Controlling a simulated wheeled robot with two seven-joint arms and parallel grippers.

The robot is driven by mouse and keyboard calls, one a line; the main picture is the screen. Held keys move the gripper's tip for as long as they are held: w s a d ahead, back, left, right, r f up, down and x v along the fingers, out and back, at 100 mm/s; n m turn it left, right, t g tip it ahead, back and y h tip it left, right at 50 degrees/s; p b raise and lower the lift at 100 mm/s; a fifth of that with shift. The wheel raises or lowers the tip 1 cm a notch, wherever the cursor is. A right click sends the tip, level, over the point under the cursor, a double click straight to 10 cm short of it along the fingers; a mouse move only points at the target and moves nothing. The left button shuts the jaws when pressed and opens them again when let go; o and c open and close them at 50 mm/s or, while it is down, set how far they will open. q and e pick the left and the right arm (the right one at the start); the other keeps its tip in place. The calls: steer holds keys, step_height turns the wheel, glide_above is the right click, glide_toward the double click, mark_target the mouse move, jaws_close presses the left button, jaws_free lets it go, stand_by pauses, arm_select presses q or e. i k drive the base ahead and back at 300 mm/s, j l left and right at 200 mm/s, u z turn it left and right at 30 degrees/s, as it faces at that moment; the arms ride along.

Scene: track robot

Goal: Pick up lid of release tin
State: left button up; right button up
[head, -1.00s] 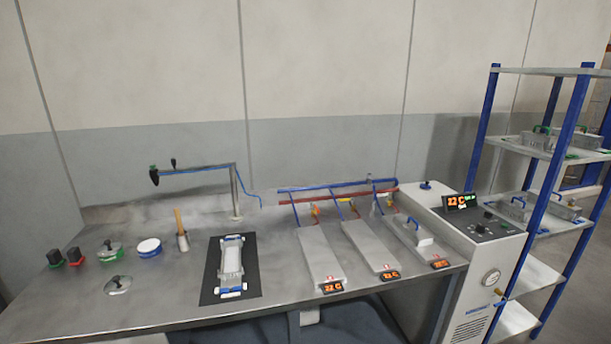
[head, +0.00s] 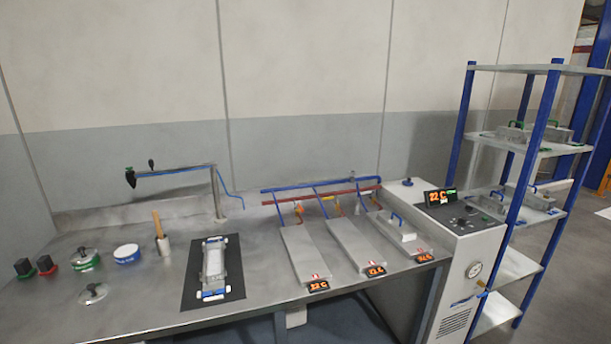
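A round tin with a green band (head: 86,262) stands on the left part of the metal bench. A grey metal lid with a dark knob (head: 84,252) sits on it. A second grey lid with a knob (head: 93,293) lies on the bench in front of it. A white and blue round tin (head: 127,255) stands to the right of the green one. I cannot read any label, so I cannot tell which is the release tin. Neither of my grippers is in view.
The metal bench (head: 150,315) also holds two dark-topped items (head: 36,266), a wooden-handled tool in a cup (head: 161,238), a black mat (head: 236,275) with a white mould, and several plates (head: 355,245). A control cabinet (head: 455,235) and a blue-posted rack (head: 520,250) stand right.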

mark_target(93, 292)
steer(key=u, duration=1.3)
